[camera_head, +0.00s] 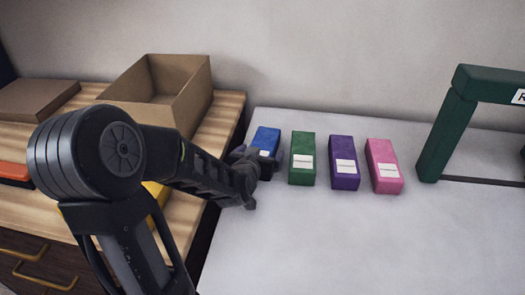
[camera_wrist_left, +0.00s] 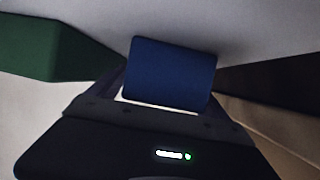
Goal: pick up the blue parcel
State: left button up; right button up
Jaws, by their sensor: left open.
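The blue parcel (camera_head: 266,138) is the leftmost of a row of parcels on the white table, close to the table's left edge. A white label shows on its top, and its front part is hidden by my left gripper (camera_head: 258,168). In the left wrist view the blue parcel (camera_wrist_left: 172,74) stands straight ahead, in line with the space between the open fingers of my left gripper (camera_wrist_left: 165,95). I cannot tell whether the fingers touch it. My right gripper is in neither view.
A green parcel (camera_head: 303,158) stands just right of the blue one, then a purple parcel (camera_head: 343,163) and a pink parcel (camera_head: 383,166). A green frame (camera_head: 443,135) stands farther right. A wooden cabinet with an open cardboard box (camera_head: 188,104) is left. The table's front is clear.

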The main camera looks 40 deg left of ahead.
pick_arm(q)
jog(key=shift+c, duration=0.2)
dwell(0.3)
jog(key=shift+r, duration=0.1)
jog(key=c, duration=1.8)
